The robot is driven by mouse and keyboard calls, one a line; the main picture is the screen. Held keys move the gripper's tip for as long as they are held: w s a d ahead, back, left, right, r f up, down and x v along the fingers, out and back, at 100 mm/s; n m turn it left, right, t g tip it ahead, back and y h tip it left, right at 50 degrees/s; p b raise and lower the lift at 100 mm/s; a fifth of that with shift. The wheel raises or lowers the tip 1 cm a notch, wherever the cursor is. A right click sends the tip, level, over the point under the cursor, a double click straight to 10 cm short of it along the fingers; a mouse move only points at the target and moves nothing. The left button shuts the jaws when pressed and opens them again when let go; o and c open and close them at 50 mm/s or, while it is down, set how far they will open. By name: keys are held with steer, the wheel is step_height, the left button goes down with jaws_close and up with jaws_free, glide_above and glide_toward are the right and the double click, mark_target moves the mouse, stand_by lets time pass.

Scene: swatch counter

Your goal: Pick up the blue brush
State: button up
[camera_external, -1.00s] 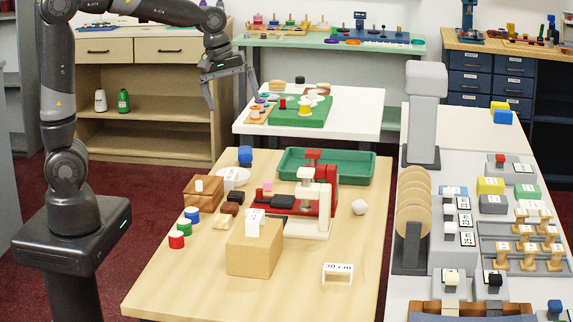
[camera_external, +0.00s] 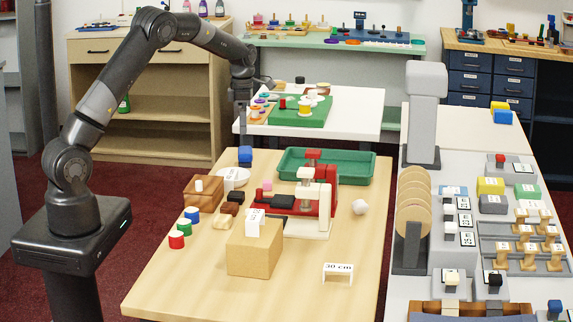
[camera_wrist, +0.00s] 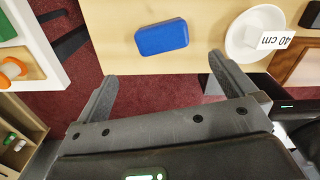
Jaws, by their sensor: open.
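A blue rounded block (camera_wrist: 160,37), which seems to be the blue brush, lies on the wooden table's edge in the wrist view. In the external view, the blue block (camera_external: 245,155) sits at the table's far left corner. No bristles can be made out. My gripper (camera_wrist: 164,78) is open and empty, its fingers spread with the block ahead of and between them, not touching it. In the external view, my gripper (camera_external: 242,125) hangs pointing down just beyond that corner, beside the white table; its fingers are hard to make out.
A white plate (camera_wrist: 236,45) with a "40 cm" card lies right of the block. A brown wooden box (camera_external: 188,192) stands nearby at the table's left edge. The white table (camera_external: 358,118) with a green tray is behind. Red carpet shows in the gap between tables.

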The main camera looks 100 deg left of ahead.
glide_above(245, 150)
steer(key=f, duration=0.5)
steer(key=shift+s+a, duration=0.25)
steer(key=shift+s, duration=0.05)
steer(key=shift+w+d+f, duration=0.1)
steer(key=shift+w+f, duration=0.05)
steer(key=shift+f, duration=1.25)
steer(key=shift+w+d+f, duration=0.1)
steer(key=shift+w+f, duration=0.05)
steer(key=shift+f, duration=1.25)
steer(key=shift+c, duration=0.6)
steer(key=c, duration=0.8)
steer(key=shift+r, duration=0.1)
